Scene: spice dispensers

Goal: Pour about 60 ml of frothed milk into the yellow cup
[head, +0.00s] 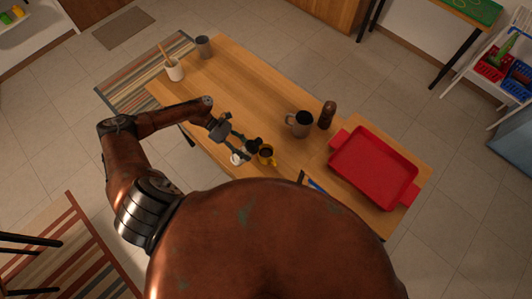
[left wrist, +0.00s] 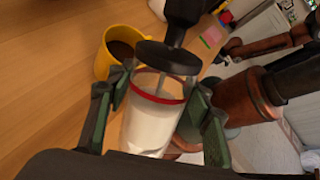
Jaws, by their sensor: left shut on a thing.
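The yellow cup (head: 267,157) stands on the wooden table and holds a dark brown drink; it also shows at the upper left in the left wrist view (left wrist: 107,62). My left gripper (head: 240,146) is shut on a clear milk frother (left wrist: 152,118) with a red rim and white milk inside. The frother's black disc and knob (left wrist: 165,57) are at its mouth, with a thin rod going down into it. In the head view the frother (head: 238,157) is just left of the cup. I cannot tell its exact tilt. My right gripper cannot be made out.
A red tray (head: 345,178) lies at the table's right end. A white utensil holder (head: 174,70) and a grey tumbler (head: 204,47) stand at the far left. The middle of the table is clear.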

